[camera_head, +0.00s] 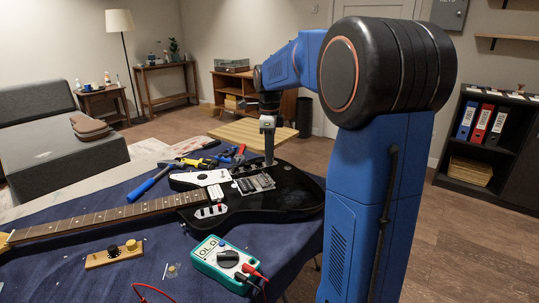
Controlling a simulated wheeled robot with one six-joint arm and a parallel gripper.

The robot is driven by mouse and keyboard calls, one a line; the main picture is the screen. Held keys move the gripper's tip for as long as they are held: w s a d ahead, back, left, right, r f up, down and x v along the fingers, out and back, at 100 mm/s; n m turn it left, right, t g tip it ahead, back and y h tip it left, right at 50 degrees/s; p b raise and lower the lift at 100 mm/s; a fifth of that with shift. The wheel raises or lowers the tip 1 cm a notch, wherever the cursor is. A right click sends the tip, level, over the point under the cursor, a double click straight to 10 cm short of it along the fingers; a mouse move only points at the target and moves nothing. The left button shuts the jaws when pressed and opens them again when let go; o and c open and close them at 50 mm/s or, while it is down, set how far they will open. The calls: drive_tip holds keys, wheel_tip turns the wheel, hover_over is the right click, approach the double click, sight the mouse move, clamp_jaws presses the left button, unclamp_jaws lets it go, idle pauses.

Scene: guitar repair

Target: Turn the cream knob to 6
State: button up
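A small wooden block (98,261) lies on the blue cloth at the front left. Any numbers around the knobs are too small to read. A black electric guitar (290,196) lies on the cloth, its neck running left. My gripper (269,160) points down over the guitar body, near its pickups, well away from the wooden block. Its fingers show as one narrow shape, so I cannot tell their opening or whether they touch anything. Guitar parts behind it are hidden.
A teal multimeter (228,261) with red and black leads lies in front of the guitar. Pliers and other tools (190,163) lie behind the neck, with a blue-handled tool (148,185). A wooden stool top (240,134) stands behind the table. My arm blocks the right side.

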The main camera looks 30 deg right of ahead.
idle(0.3)
drive_tip(key=shift+n, duration=1.5)
drive_tip(key=shift+n, duration=1.5)
drive_tip(key=shift+s+n, duration=0.1)
drive_tip(key=shift+n, duration=1.4)
drive_tip(key=shift+n, duration=1.5)
